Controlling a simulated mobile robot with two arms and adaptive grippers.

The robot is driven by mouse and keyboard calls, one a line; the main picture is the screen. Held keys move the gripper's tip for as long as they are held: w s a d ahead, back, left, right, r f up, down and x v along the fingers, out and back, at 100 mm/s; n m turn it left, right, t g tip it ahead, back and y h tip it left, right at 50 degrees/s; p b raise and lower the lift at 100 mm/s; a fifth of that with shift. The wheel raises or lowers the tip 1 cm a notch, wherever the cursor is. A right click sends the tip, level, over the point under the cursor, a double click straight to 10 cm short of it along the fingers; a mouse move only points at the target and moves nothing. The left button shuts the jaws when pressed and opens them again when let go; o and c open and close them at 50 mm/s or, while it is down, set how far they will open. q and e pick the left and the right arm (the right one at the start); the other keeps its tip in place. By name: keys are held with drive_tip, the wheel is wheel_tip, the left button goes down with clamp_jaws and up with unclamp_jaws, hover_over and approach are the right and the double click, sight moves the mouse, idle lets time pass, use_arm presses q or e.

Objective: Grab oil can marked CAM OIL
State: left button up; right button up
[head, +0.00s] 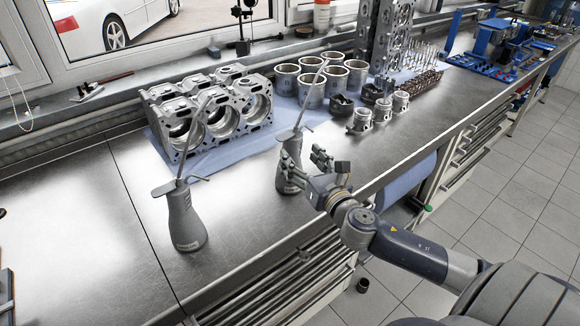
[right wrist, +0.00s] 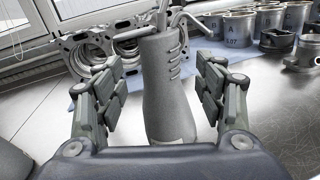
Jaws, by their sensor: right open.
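One grey oil can (head: 291,158) with a long thin spout stands on the metal bench in front of the engine block. My right gripper (head: 304,168) is at this can, open, with fingers to either side of it. In the right wrist view the can (right wrist: 165,92) stands between the spread fingers (right wrist: 163,88), with a visible gap on each side. A second, similar oil can (head: 183,222) stands apart to the left, nearer the front edge. Small marks show low on it, but I cannot read a label on either can. My left gripper does not show.
A grey engine block (head: 243,101) sits on a blue cloth (head: 220,152) behind the cans. Several cylinder liners (head: 311,91) and pistons (head: 360,121) stand to the right. Blue tooling (head: 492,68) is at the far right. The bench between the two cans is clear.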

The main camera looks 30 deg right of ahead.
sight(297, 152)
drive_tip(key=shift+w+d+p, duration=0.2)
drive_tip(key=shift+w+p, duration=0.2)
drive_tip(key=shift+w, duration=1)
drive_tip(key=shift+w+d+p, duration=0.15)
drive_tip(key=shift+w+p, duration=0.2)
drive_tip(key=shift+w, duration=1)
drive_tip(key=shift+s, duration=0.1)
clamp_jaws()
drive_tip(key=shift+r, duration=0.15)
